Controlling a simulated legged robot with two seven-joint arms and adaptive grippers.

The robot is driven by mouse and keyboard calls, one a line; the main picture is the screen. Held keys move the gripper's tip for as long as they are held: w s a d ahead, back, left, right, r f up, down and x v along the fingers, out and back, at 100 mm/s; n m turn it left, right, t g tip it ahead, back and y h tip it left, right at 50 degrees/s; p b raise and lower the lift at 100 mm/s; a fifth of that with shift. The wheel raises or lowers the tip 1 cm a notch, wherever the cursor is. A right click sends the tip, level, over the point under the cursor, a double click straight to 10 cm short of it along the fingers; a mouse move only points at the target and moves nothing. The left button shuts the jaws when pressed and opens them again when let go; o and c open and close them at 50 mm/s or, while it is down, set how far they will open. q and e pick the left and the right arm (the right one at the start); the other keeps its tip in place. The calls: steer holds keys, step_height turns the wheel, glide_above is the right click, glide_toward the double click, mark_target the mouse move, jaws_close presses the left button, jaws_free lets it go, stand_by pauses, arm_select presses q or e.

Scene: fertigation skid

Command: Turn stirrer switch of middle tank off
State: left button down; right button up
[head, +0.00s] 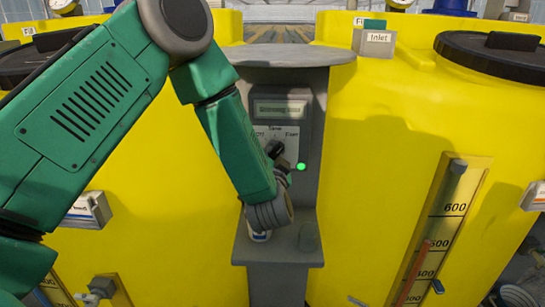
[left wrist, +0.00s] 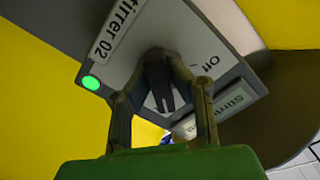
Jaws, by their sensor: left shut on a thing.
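The stirrer control box (head: 283,108) stands on a grey post between two yellow tanks. Its pale switch plate has a dark rotary knob (head: 272,147), which also shows in the left wrist view (left wrist: 162,90). The plate reads "Stirrer 02" and "Off" in the left wrist view. A green lamp (head: 302,167) glows beside the plate; it also shows in the left wrist view (left wrist: 91,83). My left gripper (head: 280,157) is at the plate, its fingers (left wrist: 164,72) closed around the knob. The fingers partly hide the knob, so I cannot tell its exact setting. My right gripper is out of view.
The left tank (head: 170,215) and right tank (head: 370,130) flank the post closely. A round grey hood (head: 290,55) overhangs the box and a grey ledge (head: 280,250) juts out below. A level gauge (head: 445,220) is on the right tank. An "Inlet" tag (head: 377,42) sits above.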

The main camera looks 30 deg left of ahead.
arm_select(q)
steer(key=n, duration=0.4)
steer(key=shift+w+d+r, duration=0.2)
steer(key=shift+r, duration=0.05)
steer(key=n, duration=0.4)
steer(key=shift+b, duration=0.35)
steer(key=n+b, duration=0.1)
steer(key=n, duration=0.3)
steer(key=shift+n+b, duration=0.9)
steer(key=shift+n, duration=1.4)
